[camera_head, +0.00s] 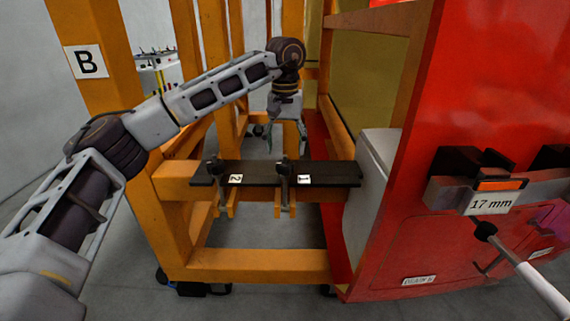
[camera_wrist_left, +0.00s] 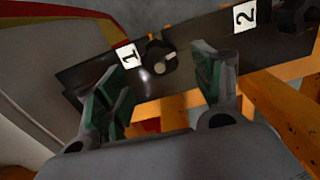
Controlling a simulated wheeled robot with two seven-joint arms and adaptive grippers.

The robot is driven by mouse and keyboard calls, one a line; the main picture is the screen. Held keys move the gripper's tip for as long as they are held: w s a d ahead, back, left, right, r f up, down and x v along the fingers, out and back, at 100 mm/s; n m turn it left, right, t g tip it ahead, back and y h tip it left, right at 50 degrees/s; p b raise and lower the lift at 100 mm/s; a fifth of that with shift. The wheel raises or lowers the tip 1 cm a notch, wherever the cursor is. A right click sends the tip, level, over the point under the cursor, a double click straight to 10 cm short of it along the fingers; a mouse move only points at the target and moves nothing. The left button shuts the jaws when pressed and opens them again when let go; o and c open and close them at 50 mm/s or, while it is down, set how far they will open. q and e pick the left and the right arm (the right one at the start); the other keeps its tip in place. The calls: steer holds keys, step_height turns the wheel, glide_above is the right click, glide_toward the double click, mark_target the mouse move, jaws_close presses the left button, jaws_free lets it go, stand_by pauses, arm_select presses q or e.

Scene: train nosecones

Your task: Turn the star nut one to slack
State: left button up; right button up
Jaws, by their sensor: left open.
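Star nut one, a dark knob (camera_wrist_left: 160,57), sits beside the white label "1" (camera_wrist_left: 128,55) on the dark bar in the left wrist view. In the head view the same nut (camera_head: 283,163) stands on the bar (camera_head: 335,172), left of its label. My left gripper (camera_wrist_left: 160,85) is open and empty, its green-padded fingers spread to either side below the nut in the wrist picture. In the head view the left gripper (camera_head: 286,125) hangs above and behind the nut, pointing down. Contact with the nut is not visible. My right gripper is not in view.
A second star nut (camera_head: 212,164) stands by the label "2" (camera_head: 236,178). The orange frame (camera_head: 260,262) surrounds the bar. A red panel (camera_head: 480,90) with a "17 mm" holder (camera_head: 490,203) fills the right side.

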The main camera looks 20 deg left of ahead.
mark_target(285, 162)
arm_select(q)
step_height(285, 162, down, 4)
steer(key=shift+f, duration=0.25)
steer(key=shift+f+b, duration=0.3)
steer(key=shift+f, duration=0.45)
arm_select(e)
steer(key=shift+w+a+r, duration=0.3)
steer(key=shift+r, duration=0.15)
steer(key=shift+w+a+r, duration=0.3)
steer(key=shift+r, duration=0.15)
